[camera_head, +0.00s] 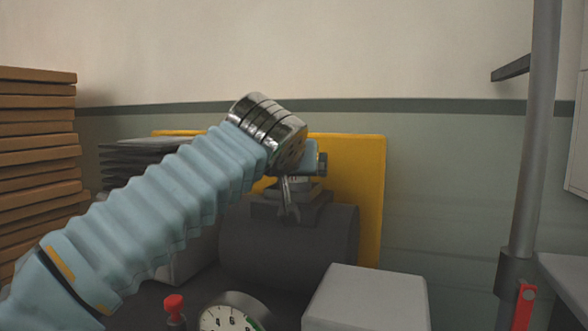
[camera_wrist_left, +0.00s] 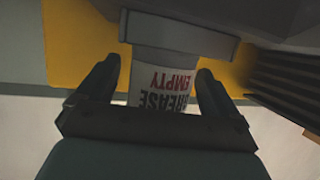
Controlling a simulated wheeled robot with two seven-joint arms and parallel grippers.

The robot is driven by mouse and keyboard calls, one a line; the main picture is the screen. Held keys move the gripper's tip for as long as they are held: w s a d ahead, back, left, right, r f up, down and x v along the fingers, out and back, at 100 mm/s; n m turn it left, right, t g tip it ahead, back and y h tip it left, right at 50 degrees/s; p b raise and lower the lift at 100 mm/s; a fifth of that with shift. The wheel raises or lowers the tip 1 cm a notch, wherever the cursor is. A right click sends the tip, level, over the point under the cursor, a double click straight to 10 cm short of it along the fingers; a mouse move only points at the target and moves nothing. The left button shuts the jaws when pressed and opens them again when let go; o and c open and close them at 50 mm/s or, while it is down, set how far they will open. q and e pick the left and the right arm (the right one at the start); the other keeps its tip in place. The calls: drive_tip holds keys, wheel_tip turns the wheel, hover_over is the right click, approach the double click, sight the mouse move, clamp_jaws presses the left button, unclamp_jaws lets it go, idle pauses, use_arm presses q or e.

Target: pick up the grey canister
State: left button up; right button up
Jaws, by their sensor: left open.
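The grey canister (camera_wrist_left: 166,62) has a white label reading "GREASE EMPTY" and shows upside down in the left wrist view. It stands between the two fingers of my open left gripper (camera_wrist_left: 156,88), with visible space beside it. In the head view only a small part of the canister (camera_head: 301,182) shows behind the fingers of my left gripper (camera_head: 289,205). It appears to sit on the box on top of a dark cylindrical motor (camera_head: 290,245). My wrist hides most of it. My right gripper is not in view.
A yellow panel (camera_head: 350,180) stands behind the motor. A pale box (camera_head: 367,300), a dial gauge (camera_head: 232,315) and a red-topped part (camera_head: 174,308) are in front. Stacked brown boards (camera_head: 38,150) are at left, a grey post (camera_head: 530,130) at right.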

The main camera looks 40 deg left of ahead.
use_arm(q)
drive_tip(key=c, duration=1.1)
drive_tip(key=shift+r+p, duration=0.3)
drive_tip(key=shift+r, duration=0.4)
drive_tip(key=s+d+r+p, duration=0.3)
drive_tip(key=s+d+r, duration=0.3)
drive_tip(key=d+r, duration=0.5)
drive_tip(key=shift+d+r, duration=0.2)
drive_tip(key=shift+d, duration=0.55)
